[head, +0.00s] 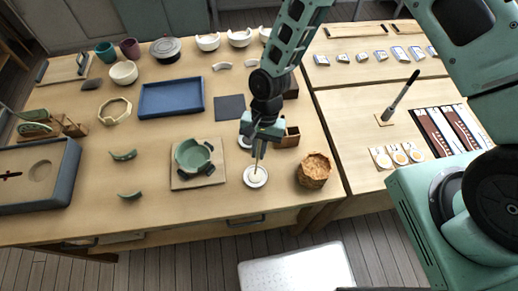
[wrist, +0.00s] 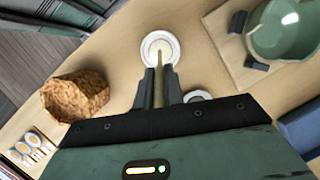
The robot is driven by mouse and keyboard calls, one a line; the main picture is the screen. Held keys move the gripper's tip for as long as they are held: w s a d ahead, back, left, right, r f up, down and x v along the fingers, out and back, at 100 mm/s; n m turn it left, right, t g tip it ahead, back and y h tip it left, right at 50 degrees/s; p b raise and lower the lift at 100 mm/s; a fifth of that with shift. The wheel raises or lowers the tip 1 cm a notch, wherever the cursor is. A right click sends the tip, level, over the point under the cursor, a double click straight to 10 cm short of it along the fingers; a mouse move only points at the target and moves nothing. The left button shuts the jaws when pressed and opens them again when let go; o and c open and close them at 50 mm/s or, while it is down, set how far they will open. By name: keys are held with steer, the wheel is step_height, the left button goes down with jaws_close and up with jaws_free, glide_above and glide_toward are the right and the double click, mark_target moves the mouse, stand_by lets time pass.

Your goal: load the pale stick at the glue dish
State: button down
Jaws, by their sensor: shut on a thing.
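My gripper (head: 260,138) is shut on a thin pale stick (head: 257,164) that points down toward the table. In the wrist view the stick (wrist: 160,72) runs from between my gripper's fingers (wrist: 158,86) to the glue dish. The glue dish (head: 247,183) is a small round white dish near the table's front edge, and it also shows in the wrist view (wrist: 175,46). The stick's lower end is over the dish's pale middle; whether it touches is hard to tell.
A green broken bowl (head: 186,150) sits on a wooden board (head: 211,180) left of the dish. A rough brown basket-like container (head: 313,172) stands to the right. A second white dish (wrist: 198,96) is partly hidden by my gripper. Green shards (head: 123,155) lie farther left.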

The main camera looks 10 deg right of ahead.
mark_target(259, 148)
steer(key=shift+r+p, duration=1.55)
steer(key=shift+r, duration=0.95)
steer(key=shift+s+f, duration=0.1)
